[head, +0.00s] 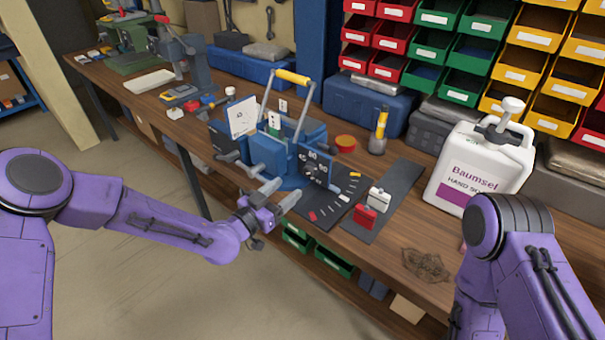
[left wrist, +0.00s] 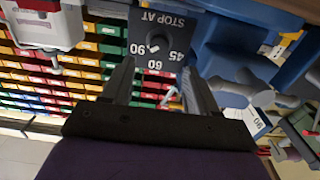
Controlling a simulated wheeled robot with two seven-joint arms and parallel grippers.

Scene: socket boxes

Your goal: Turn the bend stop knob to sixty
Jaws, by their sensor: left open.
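The blue bending machine (head: 268,155) stands on the wooden bench, with a yellow-gripped handle (head: 293,77) above it. Its dark stop plate (head: 318,172) faces my left arm. In the left wrist view the stop plate (left wrist: 165,27) appears upside down, reading STOP AT with 90, 60 and 45. The small bend stop knob (left wrist: 154,46) with a pale mark is at its middle; I cannot tell its exact setting. My left gripper (head: 290,187) is open and empty, in front of the plate and apart from it. Its fingers (left wrist: 158,66) point towards the plate, either side of the 60.
A dark mat (head: 330,210) with small pieces lies beside the machine. Red and white socket boxes (head: 366,217) stand to its right. A large white soap jug (head: 478,165) is farther right, behind my right arm. Coloured bins (head: 440,50) line the back.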

